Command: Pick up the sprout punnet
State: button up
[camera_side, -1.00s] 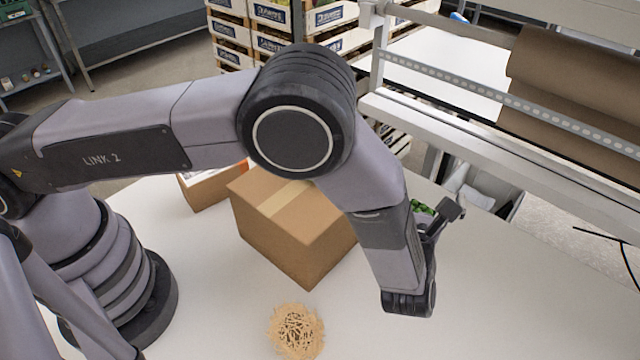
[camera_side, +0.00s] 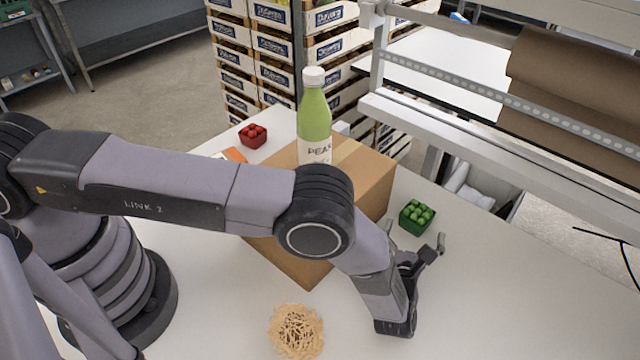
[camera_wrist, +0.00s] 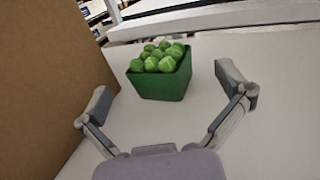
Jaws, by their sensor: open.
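The sprout punnet is a small green tub heaped with round green sprouts (camera_side: 416,217). It stands upright on the white table, to the right of the cardboard box in the side view. In the wrist view the sprout punnet (camera_wrist: 163,80) is ahead of my gripper, beyond the fingertips and roughly centred between them. My gripper (camera_wrist: 165,97) is open and empty, with its fingers spread wide. In the side view my gripper (camera_side: 428,250) is low over the table, just on the near side of the punnet, and does not appear to touch it.
A large cardboard box (camera_side: 372,180) stands close to the left of the punnet, with a green bottle (camera_side: 314,115) at it. A red punnet (camera_side: 253,135) is farther back. A nest of shredded paper (camera_side: 296,332) lies in front. The table right of the punnet is clear.

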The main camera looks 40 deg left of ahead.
aim_at(421, 202)
jog(key=x, duration=0.4)
jog(key=shift+w+a, duration=0.15)
jog(key=shift+w, duration=0.15)
jog(key=shift+c, duration=0.4)
jog(key=c, duration=1.2)
jog(key=shift+c, duration=0.3)
jog(key=shift+r, duration=0.15)
